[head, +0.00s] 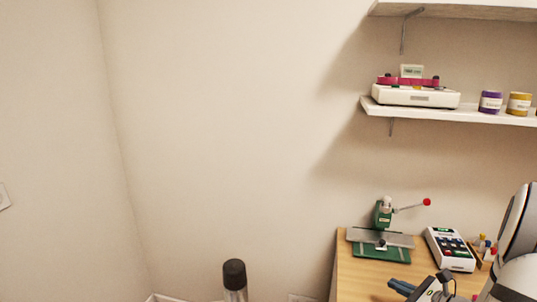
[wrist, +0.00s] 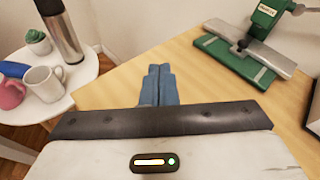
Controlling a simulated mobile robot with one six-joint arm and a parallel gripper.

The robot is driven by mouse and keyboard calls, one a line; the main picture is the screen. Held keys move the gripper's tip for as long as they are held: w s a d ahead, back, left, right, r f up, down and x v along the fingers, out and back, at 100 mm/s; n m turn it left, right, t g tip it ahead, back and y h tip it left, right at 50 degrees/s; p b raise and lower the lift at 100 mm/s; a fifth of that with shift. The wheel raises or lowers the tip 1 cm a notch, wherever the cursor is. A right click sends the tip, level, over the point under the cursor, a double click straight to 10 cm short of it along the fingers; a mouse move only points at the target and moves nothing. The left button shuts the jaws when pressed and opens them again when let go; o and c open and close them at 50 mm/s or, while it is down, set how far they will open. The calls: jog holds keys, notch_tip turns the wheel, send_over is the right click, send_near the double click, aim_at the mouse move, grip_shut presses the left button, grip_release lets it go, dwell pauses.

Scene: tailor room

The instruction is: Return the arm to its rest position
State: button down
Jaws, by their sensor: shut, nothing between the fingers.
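My gripper (wrist: 158,84) shows in the wrist view with its two blue fingers together and nothing between them. It is above the wooden table (wrist: 105,92), near the table's left edge. In the head view my gripper (head: 401,287) shows at the bottom, over the front of the table. Part of my white and dark arm is at the right edge of the head view. The rest of the arm is cut off by the frame.
A green press (head: 383,214) and a calculator-like device (head: 450,250) stand on the table. A shelf (head: 372,107) above holds a white and pink device (head: 415,95) and jars.

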jog(key=s+a+r+n+g, duration=0.2)
jog(key=s+a+n+g, duration=0.1)
jog(key=a+n, duration=0.3)
jog(key=s+a+r+n+g+y, duration=0.1)
jog(key=s+a+r+n+g, duration=0.2)
jog(key=a, duration=0.4)
jog(key=s+a+r+n+g, duration=0.1)
jog(key=s+a+n+g, duration=0.3)
jog(key=a+n, duration=0.25)
jog(key=s+r+n+h+p, duration=0.1)
jog(key=s+r+n+h, duration=0.4)
jog(key=s+n+h, duration=0.3)
jog(key=s+n, duration=0.1)
jog(key=n, duration=0.3)
jog(key=shift+s+a+r, duration=0.15)
jog(key=shift+s+a, duration=0.15)
jog(key=shift+a, duration=0.1)
